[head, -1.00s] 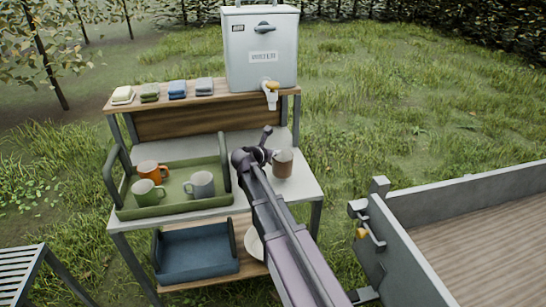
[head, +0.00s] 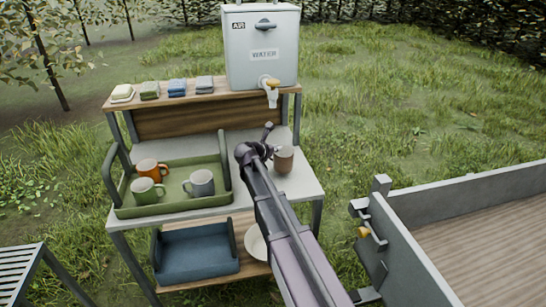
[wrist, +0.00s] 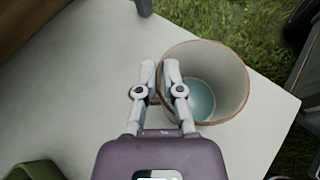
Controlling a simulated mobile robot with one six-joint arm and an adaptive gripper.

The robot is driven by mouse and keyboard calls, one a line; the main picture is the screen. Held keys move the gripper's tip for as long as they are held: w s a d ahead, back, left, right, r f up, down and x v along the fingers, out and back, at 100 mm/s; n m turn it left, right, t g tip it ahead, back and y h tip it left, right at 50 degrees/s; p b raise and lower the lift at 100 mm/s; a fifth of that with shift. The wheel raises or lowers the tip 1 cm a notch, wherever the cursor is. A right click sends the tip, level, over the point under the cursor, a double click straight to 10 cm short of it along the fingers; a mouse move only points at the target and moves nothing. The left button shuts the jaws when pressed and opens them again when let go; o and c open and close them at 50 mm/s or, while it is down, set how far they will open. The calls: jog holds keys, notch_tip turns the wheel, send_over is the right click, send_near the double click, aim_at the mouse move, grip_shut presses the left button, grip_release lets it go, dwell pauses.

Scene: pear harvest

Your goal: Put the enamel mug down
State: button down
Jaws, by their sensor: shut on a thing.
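The enamel mug (head: 284,159) is brownish in the head view, at the right end of the white worktop (head: 305,183). In the wrist view the mug (wrist: 222,84) shows from above, with a brown rim, a pale inner wall and a bluish bottom. My gripper (wrist: 160,72) is shut on the mug at its left side, with one finger at the wall and the other outside. The mug looks upright over the worktop; I cannot tell whether its base touches. Its handle is hidden by the fingers.
A green tray (head: 167,212) with orange, green and grey mugs stands left on the worktop. A water dispenser (head: 262,45) with a tap stands on the shelf behind, beside folded cloths (head: 178,88). A blue bin (head: 197,255) and a pale plate (head: 256,243) are below. A trailer (head: 410,250) is right.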

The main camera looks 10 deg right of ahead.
jog(key=shift+f+b, duration=0.8)
jog(key=shift+f, duration=0.4)
jog(key=c, duration=0.8)
grip_release()
